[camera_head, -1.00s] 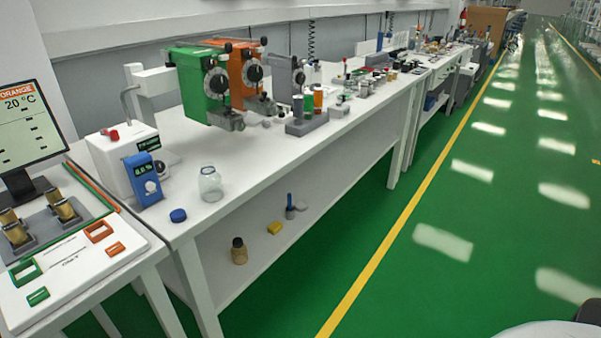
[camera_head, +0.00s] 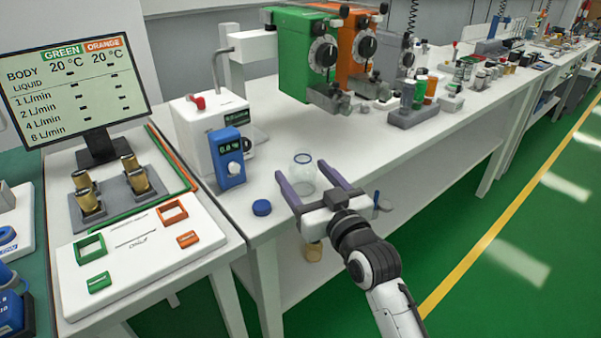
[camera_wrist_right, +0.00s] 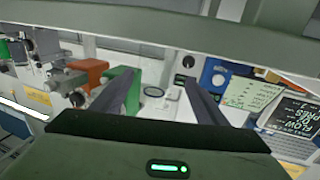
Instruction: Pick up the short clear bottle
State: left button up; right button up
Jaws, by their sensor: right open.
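The short clear bottle (camera_head: 303,166) is a small round glass jar standing upright on the white bench, right of the blue-fronted device. My right gripper (camera_head: 302,171) is open and empty. In the head view its two purple-grey fingers point toward the bottle and appear on either side of it, the tips near the bottle's height in the picture. I cannot tell how far above or short of it they are. My left gripper is not in view.
A blue cap (camera_head: 262,207) lies near the bench's front edge. A blue-fronted device (camera_head: 229,157) stands left of the bottle. Green (camera_head: 301,55) and orange (camera_head: 357,45) vaporizers overhang behind it. A brown bottle (camera_head: 313,252) sits on the lower shelf.

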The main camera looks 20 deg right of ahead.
aim_at(295, 162)
jog(key=shift+w, duration=0.75)
jog(key=w, duration=0.4)
jog(key=shift+w+f, duration=0.2)
jog(key=shift+f, duration=0.2)
jog(key=shift+w+b, duration=0.3)
jog(key=shift+w, duration=0.1)
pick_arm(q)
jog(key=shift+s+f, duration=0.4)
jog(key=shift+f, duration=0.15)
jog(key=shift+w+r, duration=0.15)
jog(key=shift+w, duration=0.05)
pick_arm(e)
jog(key=c, duration=1.2)
